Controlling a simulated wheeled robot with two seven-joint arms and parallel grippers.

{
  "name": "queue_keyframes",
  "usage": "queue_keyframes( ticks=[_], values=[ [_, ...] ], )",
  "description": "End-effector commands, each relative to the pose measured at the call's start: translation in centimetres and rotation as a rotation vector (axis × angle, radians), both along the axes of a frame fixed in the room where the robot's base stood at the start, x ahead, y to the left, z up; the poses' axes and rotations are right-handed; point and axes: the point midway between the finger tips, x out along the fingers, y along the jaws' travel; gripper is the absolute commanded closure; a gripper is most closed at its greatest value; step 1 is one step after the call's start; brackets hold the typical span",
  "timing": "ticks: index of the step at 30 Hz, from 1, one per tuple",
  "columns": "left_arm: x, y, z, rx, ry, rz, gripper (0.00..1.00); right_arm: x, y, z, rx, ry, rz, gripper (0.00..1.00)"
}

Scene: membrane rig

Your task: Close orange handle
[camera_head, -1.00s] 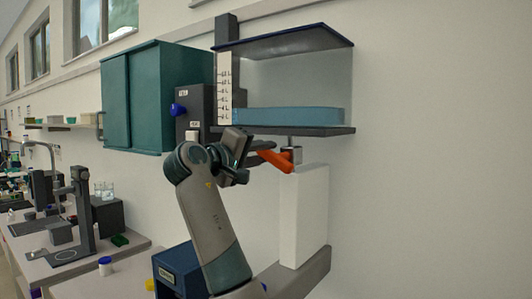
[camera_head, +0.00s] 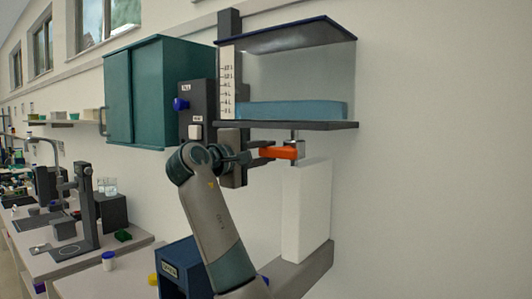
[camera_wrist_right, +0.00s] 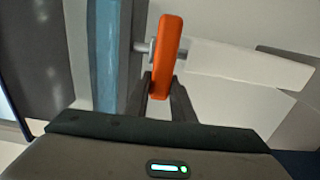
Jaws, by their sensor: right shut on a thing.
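The orange handle (camera_head: 280,153) sits on a small metal valve under the shelf of the clear tank with blue liquid (camera_head: 290,110). In the head view it lies about level, pointing left toward my gripper. My right gripper (camera_head: 262,153) reaches it from the left, with its fingers at the handle's near end. In the right wrist view the orange handle (camera_wrist_right: 167,55) stands between the two dark fingers (camera_wrist_right: 165,92), which are shut on its lower end. The metal stem (camera_wrist_right: 143,48) shows beside it. My left gripper is in neither view.
A white block (camera_head: 306,212) stands on a grey ledge just below the valve. A dark control box with a blue knob (camera_head: 181,104) and a teal cabinet (camera_head: 150,90) are on the wall to the left. The wall at the right is bare.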

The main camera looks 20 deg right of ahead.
Motion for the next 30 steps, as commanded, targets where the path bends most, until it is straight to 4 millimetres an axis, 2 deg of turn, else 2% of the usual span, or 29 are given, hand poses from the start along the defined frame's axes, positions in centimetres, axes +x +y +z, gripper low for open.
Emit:
queue_keyframes(
  ticks=[4,5,6,7,20,26,30],
  values=[
    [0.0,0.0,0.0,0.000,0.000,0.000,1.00,0.0,0.1,0.0,-0.002,0.001,0.001,1.00],
    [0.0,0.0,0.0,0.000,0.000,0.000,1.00,0.0,0.1,0.0,-0.002,0.001,0.001,0.73],
    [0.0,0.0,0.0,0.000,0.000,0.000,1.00,0.0,0.1,0.0,-0.002,0.001,0.001,0.64],
    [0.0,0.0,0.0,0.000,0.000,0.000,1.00,0.0,0.0,0.0,-0.002,0.001,0.001,0.59],
    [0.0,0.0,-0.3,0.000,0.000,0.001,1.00,-0.2,0.4,-0.1,0.000,0.000,0.001,0.59],
    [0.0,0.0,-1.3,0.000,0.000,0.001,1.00,-1.3,1.8,-0.4,0.001,0.001,0.002,0.59],
    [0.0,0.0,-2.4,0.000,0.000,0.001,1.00,-2.6,3.6,-0.4,0.001,-0.001,0.002,0.59]
  ],
)
